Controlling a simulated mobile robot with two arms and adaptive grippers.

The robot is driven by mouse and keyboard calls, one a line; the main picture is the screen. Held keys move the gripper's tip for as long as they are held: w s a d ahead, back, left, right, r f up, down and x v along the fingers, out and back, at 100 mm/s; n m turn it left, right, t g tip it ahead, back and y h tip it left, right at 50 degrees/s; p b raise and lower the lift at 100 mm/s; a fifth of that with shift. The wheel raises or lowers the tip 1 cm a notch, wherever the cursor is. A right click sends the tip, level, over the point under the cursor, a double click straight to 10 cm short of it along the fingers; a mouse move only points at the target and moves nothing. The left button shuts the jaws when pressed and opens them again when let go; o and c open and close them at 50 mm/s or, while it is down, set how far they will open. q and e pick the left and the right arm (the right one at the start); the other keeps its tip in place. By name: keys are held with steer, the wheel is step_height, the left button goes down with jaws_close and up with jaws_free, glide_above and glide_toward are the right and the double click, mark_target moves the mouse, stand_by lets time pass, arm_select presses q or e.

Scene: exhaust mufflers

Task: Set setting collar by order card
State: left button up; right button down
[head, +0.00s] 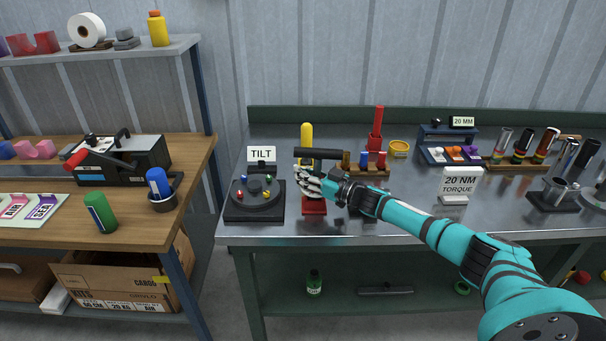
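A white card (456,184) reading "20 NM TORQUE" stands on the metal bench at the right. A white "TILT" sign (261,154) stands behind a dark round dial unit (256,200) with several small coloured knobs. My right gripper (303,181) is over the bench, just right of the dial unit and above a red stand (314,207). A tool with a black bar handle (322,153) and a yellow upright (306,132) are right behind it. Its fingers overlap the red stand's top, so I cannot tell what they touch. I cannot pick out the setting collar for sure. My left gripper is out of view.
A blue "20 MM" stand (446,134), a tube rack (516,163) and a dark holder (553,195) stand at the right. The bench front between holder and gripper is mostly crossed by my arm.

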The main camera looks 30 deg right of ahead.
steer(key=c, duration=2)
jaws_free()
steer(key=shift+d+f, duration=0.1)
steer(key=o, duration=0.8)
steer(key=shift+d, duration=0.1)
steer(key=shift+o, duration=0.2)
steer(key=v, duration=1.2)
steer(key=shift+s, duration=0.1)
